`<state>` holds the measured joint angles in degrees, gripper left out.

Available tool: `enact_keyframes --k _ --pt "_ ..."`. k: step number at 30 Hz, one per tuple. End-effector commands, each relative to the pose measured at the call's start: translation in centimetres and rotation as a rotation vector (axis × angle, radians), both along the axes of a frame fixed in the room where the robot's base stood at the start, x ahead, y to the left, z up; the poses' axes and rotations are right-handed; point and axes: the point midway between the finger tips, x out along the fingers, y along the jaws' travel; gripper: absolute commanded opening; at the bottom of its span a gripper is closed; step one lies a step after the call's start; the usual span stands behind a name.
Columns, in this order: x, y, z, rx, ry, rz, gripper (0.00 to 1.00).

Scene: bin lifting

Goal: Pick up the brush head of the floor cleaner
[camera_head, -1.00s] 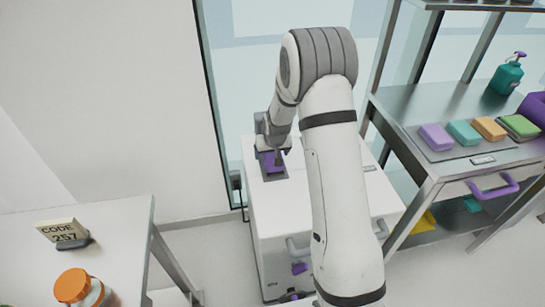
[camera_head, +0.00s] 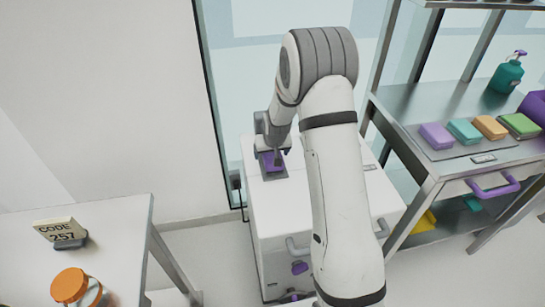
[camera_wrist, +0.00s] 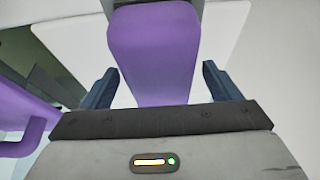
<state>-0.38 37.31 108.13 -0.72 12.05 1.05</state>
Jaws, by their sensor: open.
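A purple piece (camera_head: 271,161) stands on a dark plate on top of the white cabinet. It also shows in the wrist view as a broad, smooth purple shape (camera_wrist: 153,50). I cannot tell for sure whether it is the brush head of the floor cleaner. My gripper (camera_wrist: 160,84) is open, with one dark finger on each side of the purple shape and visible gaps to both. In the head view my gripper (camera_head: 272,151) is low at the purple piece, and my arm hides part of the cabinet.
The white cabinet (camera_head: 262,222) has grey handles, with small purple parts (camera_head: 299,267) low at its front. At left, a white table (camera_head: 120,225) holds a code sign (camera_head: 60,230) and an orange-lidded jar (camera_head: 70,285).

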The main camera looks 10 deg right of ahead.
Motion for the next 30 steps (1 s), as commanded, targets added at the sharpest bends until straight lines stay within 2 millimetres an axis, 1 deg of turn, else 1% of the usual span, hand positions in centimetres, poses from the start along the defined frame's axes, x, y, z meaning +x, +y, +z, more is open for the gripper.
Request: enact_keyframes --k 3,27,28,30 --pt "0.0 0.02 0.02 0.0 0.0 0.0 0.83" --pt "-0.01 0.07 0.0 0.0 0.0 0.001 0.17" --pt "-0.01 0.07 0.0 0.0 0.0 0.001 0.15" --pt "0.02 0.07 0.04 0.0 -0.001 0.001 0.15"
